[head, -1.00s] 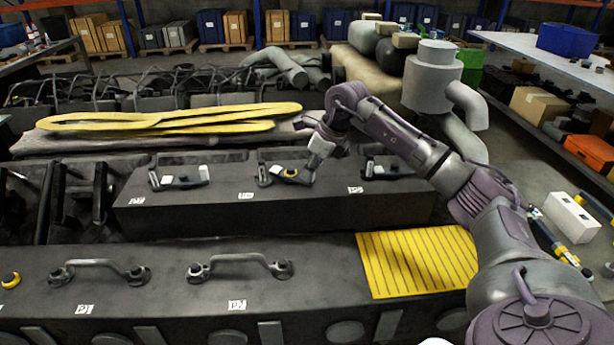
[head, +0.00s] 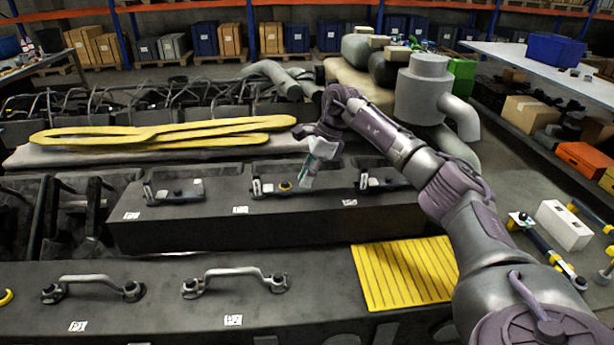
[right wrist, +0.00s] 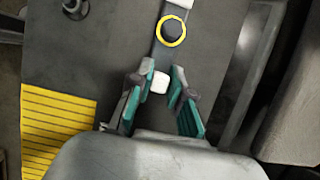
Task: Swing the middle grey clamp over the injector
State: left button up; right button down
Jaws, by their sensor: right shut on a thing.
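The middle grey clamp (head: 268,188) is a low dark bar on top of the rear engine block. A yellow ring (head: 285,186) around a dark round centre sits along it; both also show in the right wrist view, the ring (right wrist: 171,31) ahead of the fingers. My right gripper (head: 307,182) is low at the clamp's right end. In the right wrist view its teal-padded jaws (right wrist: 157,90) are around the clamp's white end (right wrist: 160,82). The injector is hard to tell apart from the clamp. My left gripper is out of view.
Similar clamps stand left (head: 175,191) and right (head: 378,182) on the same block. The front block carries grey handles (head: 235,277) and a yellow ribbed mat (head: 405,273). Yellow straps (head: 160,131) lie behind.

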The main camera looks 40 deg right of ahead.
jog(key=shift+r, duration=0.15)
jog(key=c, duration=1.1)
grip_release()
jog(key=shift+w, duration=0.1)
jog(key=v, duration=1.2)
